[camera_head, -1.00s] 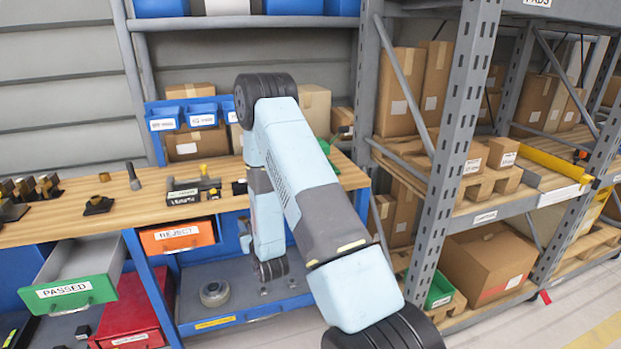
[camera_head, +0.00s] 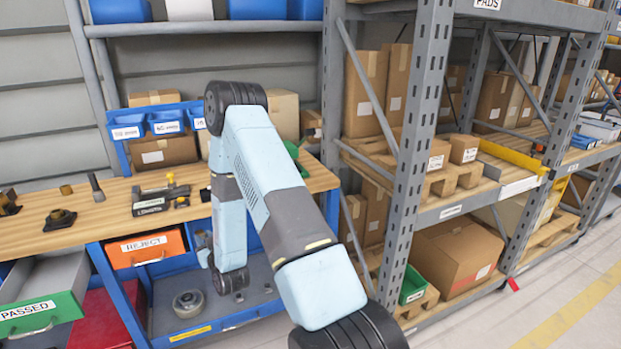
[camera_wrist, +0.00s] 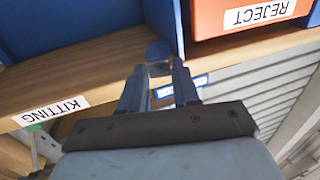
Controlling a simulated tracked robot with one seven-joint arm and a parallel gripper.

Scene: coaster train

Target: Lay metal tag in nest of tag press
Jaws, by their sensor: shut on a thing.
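My gripper (camera_wrist: 158,75) is shut on a small silvery piece (camera_wrist: 160,68) in the wrist view, likely the metal tag; its shape is hard to make out. In the head view my gripper (camera_head: 204,250) hangs in front of the bench, below its top and right of the REJECT drawer, and the held piece cannot be made out. A small dark device with a yellow knob (camera_head: 162,194) stands on the bench top, up and left of my gripper. It may be the tag press; its nest is too small to tell.
The wooden bench top (camera_head: 105,212) carries a dark flanged fitting (camera_head: 60,219) and a grey upright tool (camera_head: 96,187). The orange REJECT drawer (camera_head: 147,248) is beneath; the green-fronted PASSED drawer (camera_head: 42,315) stands open. A metal rack (camera_head: 412,150) stands to the right.

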